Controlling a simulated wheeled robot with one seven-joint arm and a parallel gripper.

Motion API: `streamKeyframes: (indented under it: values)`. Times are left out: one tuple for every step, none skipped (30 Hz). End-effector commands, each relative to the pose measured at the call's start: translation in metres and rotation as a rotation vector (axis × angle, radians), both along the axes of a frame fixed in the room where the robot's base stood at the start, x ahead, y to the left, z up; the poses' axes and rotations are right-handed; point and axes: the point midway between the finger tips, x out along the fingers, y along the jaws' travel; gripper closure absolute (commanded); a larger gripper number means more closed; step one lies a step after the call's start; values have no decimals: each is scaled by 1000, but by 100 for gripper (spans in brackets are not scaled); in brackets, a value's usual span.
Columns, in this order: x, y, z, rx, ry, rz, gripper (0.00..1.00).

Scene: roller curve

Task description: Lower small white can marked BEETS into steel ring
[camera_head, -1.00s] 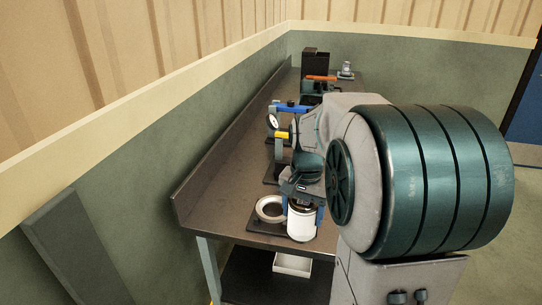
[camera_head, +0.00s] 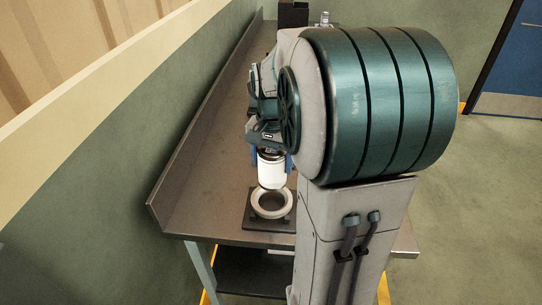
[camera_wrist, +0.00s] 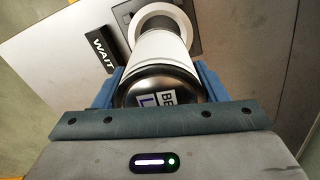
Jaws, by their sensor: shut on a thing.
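The small white can (camera_head: 271,172) is held upright in my gripper (camera_head: 269,160), above the bench. In the wrist view the can (camera_wrist: 158,55) has a dark metal end with a partly visible label, beginning "BE", between the blue fingers of my gripper (camera_wrist: 160,88). The steel ring (camera_head: 272,203) stands on a dark square base near the bench's front edge. The can's lower end appears just above and behind the ring's far rim in the head view. In the wrist view the ring (camera_wrist: 164,14) shows beyond the can's far end, partly hidden by it.
The grey bench (camera_head: 205,170) has a raised back edge along the wall at left. A black sign reading WAIT (camera_wrist: 103,53) lies beside the can in the wrist view. A dark box (camera_head: 293,14) stands at the bench's far end. My arm hides much of the bench's right side.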

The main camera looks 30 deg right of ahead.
Motion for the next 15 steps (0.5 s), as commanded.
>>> streamKeyframes:
  values:
    - [0, 0, -8, 0, 0, 1, 70]
    - [0, 0, -10, 0, 0, 1, 70]
    - [0, 0, -14, -1, -1, 1, 70]
    - [0, 1, -17, 0, 0, 1, 70]
    - [0, 1, -20, 0, 0, 2, 70]
    - [0, 1, -24, 0, 0, 2, 70]
    - [0, 1, -27, 0, 0, 2, 70]
    - [0, 1, -30, 0, 0, 2, 70]
    - [0, 1, -34, 0, 0, 2, 70]
    - [0, 1, -37, 0, 0, 2, 70]
    - [0, 1, -40, 1, 1, 2, 70]
    - [0, 1, -44, 1, 1, 3, 70]
    - [0, 1, -47, 1, 1, 3, 70]
    - [0, 1, -50, 1, 1, 3, 70]
    - [0, 1, -53, 0, 0, 3, 70]
